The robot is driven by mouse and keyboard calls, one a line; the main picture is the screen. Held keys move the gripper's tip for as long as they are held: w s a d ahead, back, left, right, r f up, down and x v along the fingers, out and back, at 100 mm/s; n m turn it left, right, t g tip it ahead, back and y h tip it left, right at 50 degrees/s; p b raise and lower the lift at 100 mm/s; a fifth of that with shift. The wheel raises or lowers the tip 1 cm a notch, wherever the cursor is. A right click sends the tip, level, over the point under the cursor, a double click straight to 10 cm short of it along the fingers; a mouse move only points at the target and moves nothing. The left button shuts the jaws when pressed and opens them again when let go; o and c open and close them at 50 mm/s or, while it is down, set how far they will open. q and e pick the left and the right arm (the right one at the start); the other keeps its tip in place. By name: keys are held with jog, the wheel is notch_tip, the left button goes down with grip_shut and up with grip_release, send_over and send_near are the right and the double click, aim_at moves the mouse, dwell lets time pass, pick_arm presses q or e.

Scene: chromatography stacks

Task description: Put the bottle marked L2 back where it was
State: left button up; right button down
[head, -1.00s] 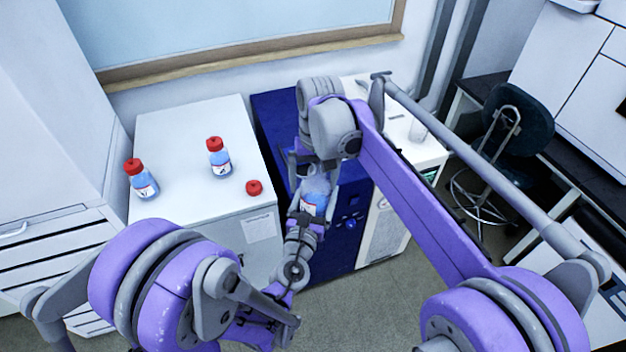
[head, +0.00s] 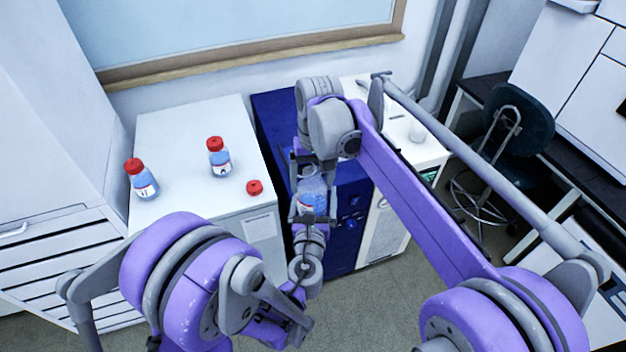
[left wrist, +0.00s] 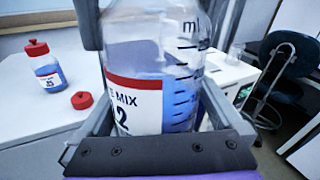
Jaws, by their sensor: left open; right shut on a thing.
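A clear bottle (head: 312,190) with blue liquid is held upright in front of the blue cabinet. In the left wrist view the same bottle (left wrist: 150,90) fills the middle; its red-banded label reads "MIX" with a "2" below, the rest cut off. My right gripper (head: 306,160) is shut on its upper part, hiding its top. My left gripper (head: 312,216) is open, with its fingers on either side of the bottle's lower part; I cannot tell whether they touch it. A loose red cap (head: 254,187) lies on the white bench top (head: 180,125).
Two red-capped bottles stand on the white bench, one at the left edge (head: 143,183) and one farther back (head: 219,160). Bare bench top lies around them. The blue cabinet (head: 345,225) and a white unit (head: 430,150) stand to the right. A dark chair (head: 520,120) is farther right.

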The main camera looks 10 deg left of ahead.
pick_arm(q)
jog(key=s+a+f+n+g+y, duration=0.3)
jog(key=s+f+n+g, duration=0.15)
jog(key=f, duration=0.25)
jog(key=s+a+n+g+y, duration=0.2)
jog(key=s+a+n+g, duration=0.3)
jog(key=n, duration=0.3)
jog(key=s+r+n+h, duration=0.3)
jog(key=s+n, duration=0.2)
jog(key=n, duration=0.5)
jog(key=s+r+n+g+h, duration=0.1)
jog(key=s+r+n+h, duration=0.2)
jog(key=n, duration=0.8)
jog(key=shift+s+a+r, duration=0.15)
jog(key=shift+s+a, duration=0.3)
jog(key=shift+s, duration=0.75)
